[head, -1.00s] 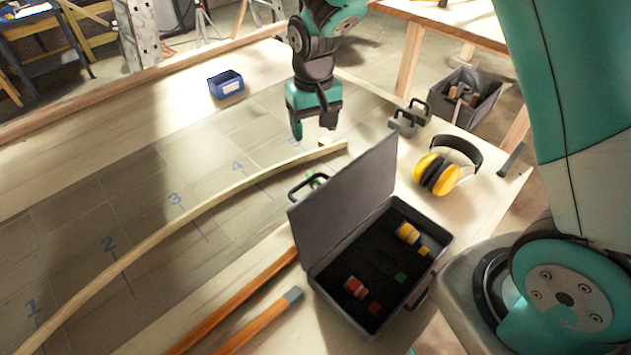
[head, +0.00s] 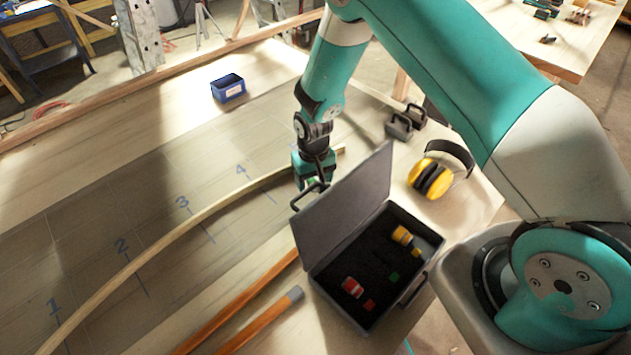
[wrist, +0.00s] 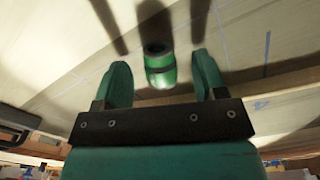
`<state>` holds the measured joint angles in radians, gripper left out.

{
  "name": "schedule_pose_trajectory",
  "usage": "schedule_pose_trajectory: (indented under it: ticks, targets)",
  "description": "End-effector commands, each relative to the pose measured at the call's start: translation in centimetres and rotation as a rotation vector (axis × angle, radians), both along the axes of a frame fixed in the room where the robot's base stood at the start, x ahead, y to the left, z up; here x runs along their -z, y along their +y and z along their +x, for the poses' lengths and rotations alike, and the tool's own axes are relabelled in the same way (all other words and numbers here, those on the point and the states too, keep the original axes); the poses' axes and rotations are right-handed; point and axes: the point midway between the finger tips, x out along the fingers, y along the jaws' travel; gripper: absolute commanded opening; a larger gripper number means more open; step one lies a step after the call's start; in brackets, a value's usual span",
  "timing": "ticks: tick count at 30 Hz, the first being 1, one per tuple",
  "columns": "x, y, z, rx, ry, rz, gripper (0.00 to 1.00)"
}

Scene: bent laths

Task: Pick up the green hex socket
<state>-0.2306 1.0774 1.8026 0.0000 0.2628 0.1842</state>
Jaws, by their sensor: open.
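The green hex socket (wrist: 160,66) shows in the wrist view as a short green cylinder with a dark opening and a pale metallic band. It is between the two spread fingers of my gripper (wrist: 160,75), with a gap on each side. My gripper is open and empty. In the head view my gripper (head: 314,184) is low over the bench, just behind the raised lid of the tool case (head: 345,215). The socket cannot be made out there, hidden by my gripper and the lid.
The open case holds a red socket (head: 352,287) and a yellow socket (head: 401,234). A curved lath (head: 190,221) runs close by my gripper. Yellow earmuffs (head: 430,179), dark weights (head: 400,126) and a blue bin (head: 228,88) stand farther off.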

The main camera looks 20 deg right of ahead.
Motion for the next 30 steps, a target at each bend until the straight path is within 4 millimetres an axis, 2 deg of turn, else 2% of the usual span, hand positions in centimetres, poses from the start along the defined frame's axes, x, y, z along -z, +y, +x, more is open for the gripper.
schedule_pose_trajectory:
  ticks: [3,10,11,15,18,30]
  targets:
    - [0.76,0.00,0.00,0.000,-0.001,0.000,0.65]
    - [0.94,0.01,0.03,0.000,-0.002,0.000,0.65]
    - [0.94,0.01,0.02,0.000,-0.002,0.000,0.60]
    - [0.93,0.00,0.02,0.000,-0.001,0.000,0.28]
    - [0.92,0.00,0.01,0.000,-0.001,0.000,0.09]
    - [0.33,0.01,0.09,0.000,-0.003,0.000,0.09]
